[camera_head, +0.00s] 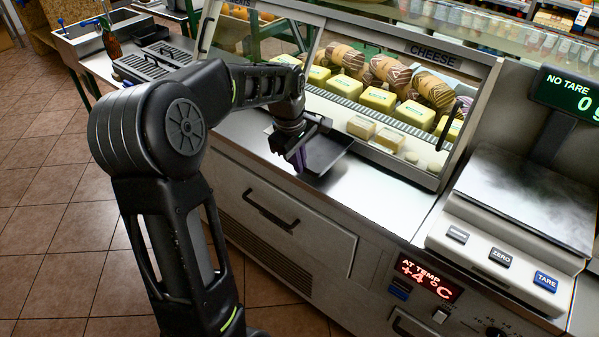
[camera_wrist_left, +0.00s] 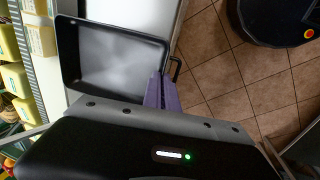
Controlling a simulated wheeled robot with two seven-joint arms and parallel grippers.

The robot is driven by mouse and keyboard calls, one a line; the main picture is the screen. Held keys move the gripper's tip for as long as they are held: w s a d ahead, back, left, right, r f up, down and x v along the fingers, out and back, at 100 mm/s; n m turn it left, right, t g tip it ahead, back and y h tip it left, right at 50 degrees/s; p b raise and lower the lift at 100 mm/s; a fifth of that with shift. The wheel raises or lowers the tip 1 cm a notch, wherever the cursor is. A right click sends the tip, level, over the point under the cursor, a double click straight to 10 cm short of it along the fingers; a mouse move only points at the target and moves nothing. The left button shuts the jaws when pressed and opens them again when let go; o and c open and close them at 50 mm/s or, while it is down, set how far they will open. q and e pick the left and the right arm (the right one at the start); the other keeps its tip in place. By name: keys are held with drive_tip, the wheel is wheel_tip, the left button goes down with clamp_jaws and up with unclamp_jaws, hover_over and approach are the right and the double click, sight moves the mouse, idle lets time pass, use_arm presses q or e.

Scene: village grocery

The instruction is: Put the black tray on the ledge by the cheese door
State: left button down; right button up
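The black tray (camera_head: 328,153) is at the steel ledge (camera_head: 372,197) in front of the glass cheese door (camera_head: 395,156). It looks level; I cannot tell whether it rests fully on the ledge. My left gripper (camera_head: 300,159) is at its near left side, with its purple fingers close together on the rim. In the left wrist view the tray (camera_wrist_left: 112,58) is empty, and the gripper (camera_wrist_left: 161,92) has its fingers on either side of the tray wall at a corner. My right gripper is not in view.
Cheeses (camera_head: 378,98) lie behind the glass. A door handle (camera_head: 449,124) is at the right. A scale (camera_head: 525,195) stands right of the ledge. A drawer handle (camera_head: 270,210) juts from the front below. Black trays (camera_head: 140,68) and a bottle (camera_head: 112,45) stand at the back left.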

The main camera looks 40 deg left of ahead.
use_arm(q)
drive_tip(key=shift+f, duration=0.1)
drive_tip(key=shift+s+x, duration=0.2)
drive_tip(key=shift+x, duration=0.65)
drive_tip(key=shift+s+x, duration=0.15)
drive_tip(key=shift+x, duration=0.7)
drive_tip(key=shift+f, duration=0.1)
drive_tip(key=shift+f, duration=0.2)
drive_tip(key=c, duration=1.7)
unclamp_jaws()
drive_tip(key=shift+r, duration=0.15)
drive_tip(key=v, duration=1.2)
drive_tip(key=shift+r, duration=0.1)
